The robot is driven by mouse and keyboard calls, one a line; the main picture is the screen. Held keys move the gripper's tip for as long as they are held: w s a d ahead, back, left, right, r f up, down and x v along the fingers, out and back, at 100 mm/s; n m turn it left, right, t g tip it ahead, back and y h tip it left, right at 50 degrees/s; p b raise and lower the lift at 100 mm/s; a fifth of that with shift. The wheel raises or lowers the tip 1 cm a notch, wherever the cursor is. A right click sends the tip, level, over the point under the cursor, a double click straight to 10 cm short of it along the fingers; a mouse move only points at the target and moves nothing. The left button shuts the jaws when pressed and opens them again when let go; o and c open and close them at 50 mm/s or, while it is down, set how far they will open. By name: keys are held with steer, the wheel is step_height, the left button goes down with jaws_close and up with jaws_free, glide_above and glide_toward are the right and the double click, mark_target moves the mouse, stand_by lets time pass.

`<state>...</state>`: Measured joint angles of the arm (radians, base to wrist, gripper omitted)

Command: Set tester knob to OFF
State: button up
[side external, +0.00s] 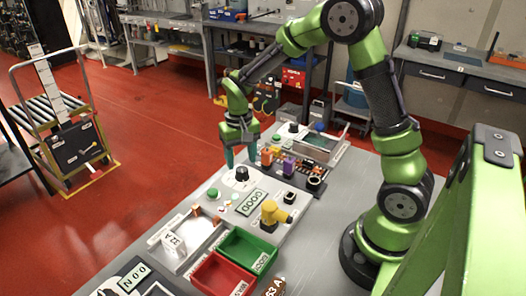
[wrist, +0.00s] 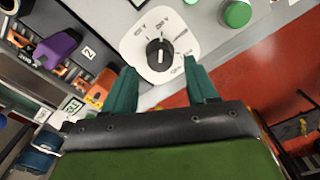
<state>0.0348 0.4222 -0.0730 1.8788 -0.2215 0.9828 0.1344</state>
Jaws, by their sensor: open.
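The tester knob (wrist: 159,54) is black and round with a white pointer mark, on a white dial plate (wrist: 140,44) with small printed labels around it. Some labels look like voltages; I cannot read which is OFF, and the lower right print is near my right finger. In the side external view the knob (side external: 242,174) stands on the light grey tester panel. My gripper (wrist: 160,75) is open, its two teal fingers on either side of the knob's near edge in the wrist view. In the side external view my gripper (side external: 241,158) is just above and behind the knob. Contact is not visible.
A green button (wrist: 237,13) is beside the dial; it also shows in the side view (side external: 213,193). A purple part (wrist: 57,48) and orange parts lie on the other side. A yellow part (side external: 275,214), a red bin (side external: 222,276) and a green bin (side external: 247,250) stand closer to the camera.

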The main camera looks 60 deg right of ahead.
mark_target(242, 169)
steer(key=shift+f, duration=1.75)
steer(key=c, duration=0.9)
steer(key=m, duration=0.5)
steer(key=shift+m, duration=0.4)
steer(key=shift+m, duration=0.5)
steer(key=m, duration=0.4)
steer(key=shift+m, duration=0.4)
